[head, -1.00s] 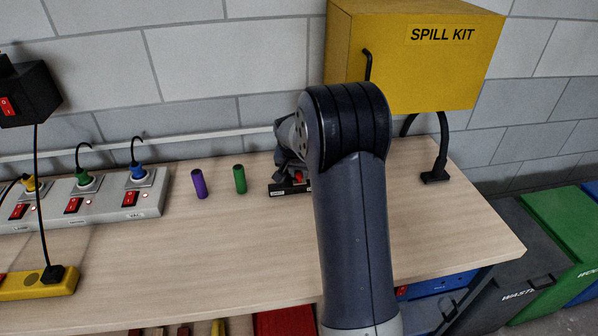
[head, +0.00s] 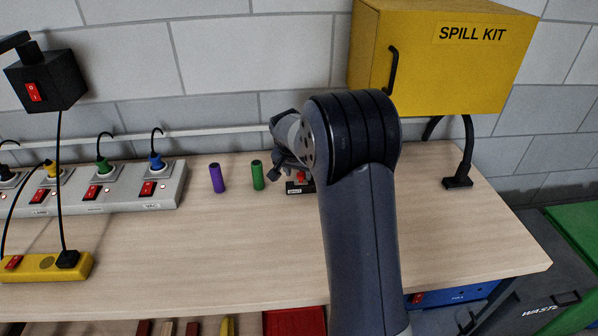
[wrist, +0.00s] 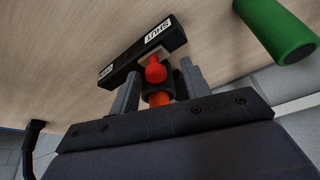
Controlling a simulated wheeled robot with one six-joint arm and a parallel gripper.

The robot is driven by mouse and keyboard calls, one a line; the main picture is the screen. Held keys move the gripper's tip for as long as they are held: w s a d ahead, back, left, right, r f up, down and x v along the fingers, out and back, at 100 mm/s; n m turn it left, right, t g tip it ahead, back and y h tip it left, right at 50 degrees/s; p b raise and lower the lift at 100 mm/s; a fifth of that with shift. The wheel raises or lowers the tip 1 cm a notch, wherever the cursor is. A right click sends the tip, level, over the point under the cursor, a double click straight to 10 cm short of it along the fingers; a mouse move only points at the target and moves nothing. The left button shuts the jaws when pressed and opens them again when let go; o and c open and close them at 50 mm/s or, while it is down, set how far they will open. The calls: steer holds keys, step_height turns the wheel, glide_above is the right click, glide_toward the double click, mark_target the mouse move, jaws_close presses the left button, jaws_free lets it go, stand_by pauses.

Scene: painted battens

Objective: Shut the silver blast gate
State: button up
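The blast gate's black body (wrist: 140,55) shows in the wrist view with a SHUT label at its right end and a second, partly legible label at its left end. A red knob (wrist: 155,72) stands at its near side, between my gripper's (wrist: 157,78) two grey fingers. The fingers are apart, with gaps visible beside the knob. In the head view the black body (head: 298,187) sits on the bench behind my arm, partly hidden. My gripper (head: 286,168) is just above it. The silver part of the gate is not clearly visible.
A green cylinder (head: 257,175) stands close left of the gate, with a purple cylinder (head: 217,178) beyond it. A grey socket strip (head: 120,200) and yellow power strip (head: 40,268) lie left. A yellow spill kit box (head: 440,60) is above right. The bench front is clear.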

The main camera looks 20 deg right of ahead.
steer(key=b+v, duration=0.1)
steer(key=v, duration=0.9)
steer(key=shift+s+r, duration=0.2)
steer(key=shift+r, duration=0.15)
steer(key=shift+a+f, duration=0.1)
steer(key=p+x, duration=0.1)
steer(key=x, duration=1)
steer(key=shift+s+d, duration=0.1)
steer(key=shift+d, duration=0.6)
steer(key=shift+r, duration=0.25)
